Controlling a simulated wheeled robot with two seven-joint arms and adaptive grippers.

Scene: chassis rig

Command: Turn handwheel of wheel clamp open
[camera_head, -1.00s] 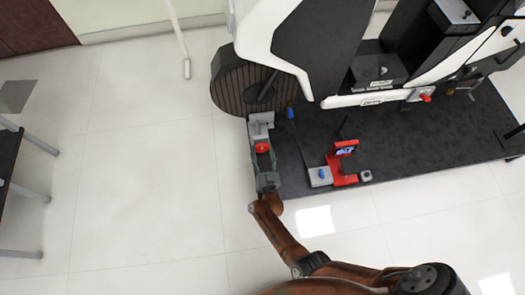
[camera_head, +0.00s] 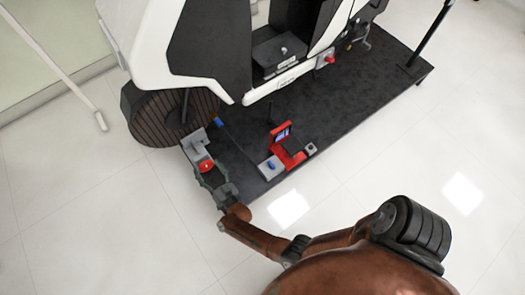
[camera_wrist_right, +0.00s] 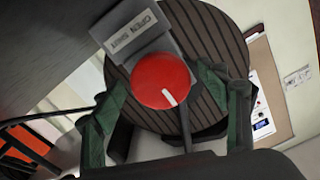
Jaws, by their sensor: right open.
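The wheel clamp is a grey block (camera_head: 197,151) at the platform's near left corner, beside the dark ribbed wheel (camera_head: 160,113). Its red round handwheel (camera_head: 206,166) also shows in the right wrist view (camera_wrist_right: 158,78), with a white mark pointing to the lower right. A plate (camera_wrist_right: 133,29) reading OPEN and SHUT sits above it. My right gripper (camera_head: 207,174) is open. Its green fingers (camera_wrist_right: 165,88) stand on both sides of the handwheel; whether they touch it I cannot tell. My left gripper is not in view.
The black platform (camera_head: 350,105) carries a large white and black machine (camera_head: 150,40). A red device (camera_head: 288,145) and a grey block with a blue knob (camera_head: 270,168) stand near its front edge. The pale floor in front is clear apart from my arm.

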